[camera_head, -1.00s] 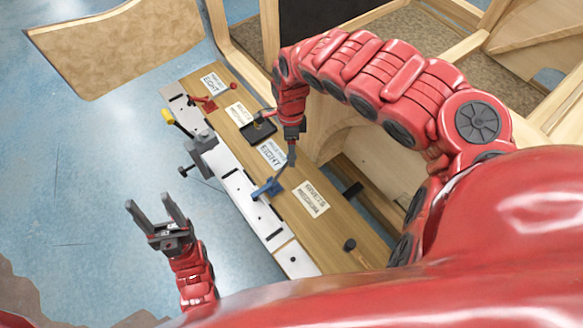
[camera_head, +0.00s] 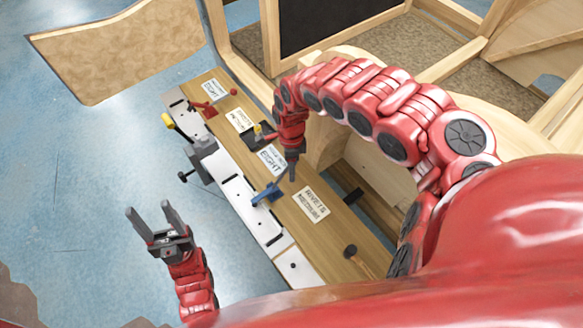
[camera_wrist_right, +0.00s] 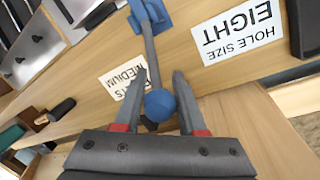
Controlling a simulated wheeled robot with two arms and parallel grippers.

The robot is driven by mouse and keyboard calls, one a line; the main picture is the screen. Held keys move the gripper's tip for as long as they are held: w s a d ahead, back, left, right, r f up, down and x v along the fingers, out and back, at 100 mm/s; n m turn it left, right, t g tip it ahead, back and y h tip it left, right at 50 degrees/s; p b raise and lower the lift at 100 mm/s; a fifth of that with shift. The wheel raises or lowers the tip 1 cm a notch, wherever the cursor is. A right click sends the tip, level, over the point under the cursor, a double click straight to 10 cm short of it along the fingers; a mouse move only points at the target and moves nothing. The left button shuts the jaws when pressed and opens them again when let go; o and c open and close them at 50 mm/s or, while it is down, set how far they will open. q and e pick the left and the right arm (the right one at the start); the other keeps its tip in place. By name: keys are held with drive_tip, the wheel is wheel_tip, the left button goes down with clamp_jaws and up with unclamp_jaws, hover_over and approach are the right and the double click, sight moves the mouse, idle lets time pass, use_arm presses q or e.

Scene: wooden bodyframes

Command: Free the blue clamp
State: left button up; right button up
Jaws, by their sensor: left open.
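The blue clamp (camera_head: 267,193) is mounted on the long wooden board. In the right wrist view its blue base (camera_wrist_right: 148,12) is at the top, and a grey lever runs down to a round blue knob (camera_wrist_right: 160,105). My right gripper (camera_head: 292,170) reaches down over the board at the lever. In the wrist view its fingers (camera_wrist_right: 160,75) are open, one on each side of the knob, with small apparent gaps; contact cannot be told. My left gripper (camera_head: 149,209) is open and empty over the floor, left of the board.
A red clamp (camera_head: 210,107), a small black tray (camera_head: 258,134) and white labels (camera_head: 311,205) lie along the board. Wooden frames stand behind. Blue floor at left is open.

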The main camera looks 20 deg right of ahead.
clamp_jaws()
drive_tip(key=shift+w+r, duration=0.1)
idle(0.9)
